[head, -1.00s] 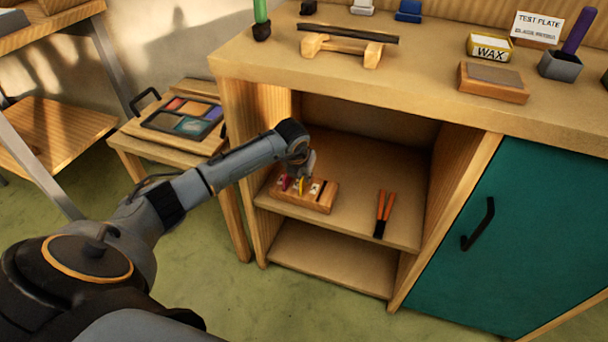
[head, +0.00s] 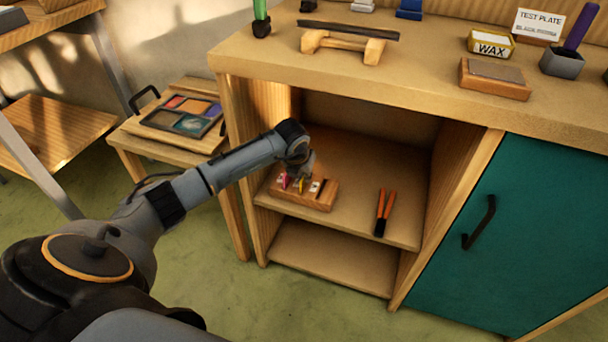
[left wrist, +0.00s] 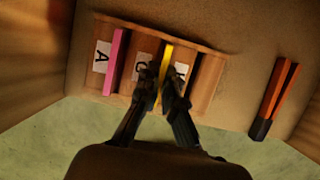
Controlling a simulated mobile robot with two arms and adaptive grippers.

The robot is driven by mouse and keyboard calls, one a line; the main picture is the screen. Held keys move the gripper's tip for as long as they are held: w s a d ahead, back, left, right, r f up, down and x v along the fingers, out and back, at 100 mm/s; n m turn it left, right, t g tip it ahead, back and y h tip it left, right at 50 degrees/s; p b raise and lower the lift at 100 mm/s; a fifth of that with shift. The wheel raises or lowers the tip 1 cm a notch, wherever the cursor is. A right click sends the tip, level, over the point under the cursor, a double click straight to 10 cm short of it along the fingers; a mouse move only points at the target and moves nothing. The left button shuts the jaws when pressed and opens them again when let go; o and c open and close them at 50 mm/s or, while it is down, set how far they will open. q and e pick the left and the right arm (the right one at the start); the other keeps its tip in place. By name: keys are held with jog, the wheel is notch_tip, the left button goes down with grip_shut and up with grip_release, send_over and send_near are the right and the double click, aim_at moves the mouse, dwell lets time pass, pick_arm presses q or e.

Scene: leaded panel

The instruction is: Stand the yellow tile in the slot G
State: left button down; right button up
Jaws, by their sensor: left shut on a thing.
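The yellow tile (left wrist: 167,75) stands on edge in my left gripper (left wrist: 163,98), which is shut on it. It shows as a small yellow strip in the head view (head: 300,186). The tile is over the wooden slot block (head: 316,203), just right of the label that seems to read G (left wrist: 142,66), in line with that label's slot. The fingers hide its near end, and I cannot tell whether it touches the slot's bottom. A pink tile (left wrist: 115,62) stands beside label A (left wrist: 102,56). My right gripper is not in view.
The block lies on the upper shelf (head: 350,225) of an open cabinet, near its left wall. Orange-handled pliers or tongs (head: 383,212) lie to its right. A teal door (head: 475,235) is further right. The shelf between block and tongs is clear.

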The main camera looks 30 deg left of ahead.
pick_arm(q)
jog(key=c, duration=1.4)
grip_release()
jog(key=shift+c, duration=0.2)
jog(key=shift+s+r, duration=0.1)
jog(key=shift+r, duration=0.4)
jog(key=v, duration=1.1)
jog(key=shift+s+d, duration=0.1)
jog(key=shift+s, duration=0.05)
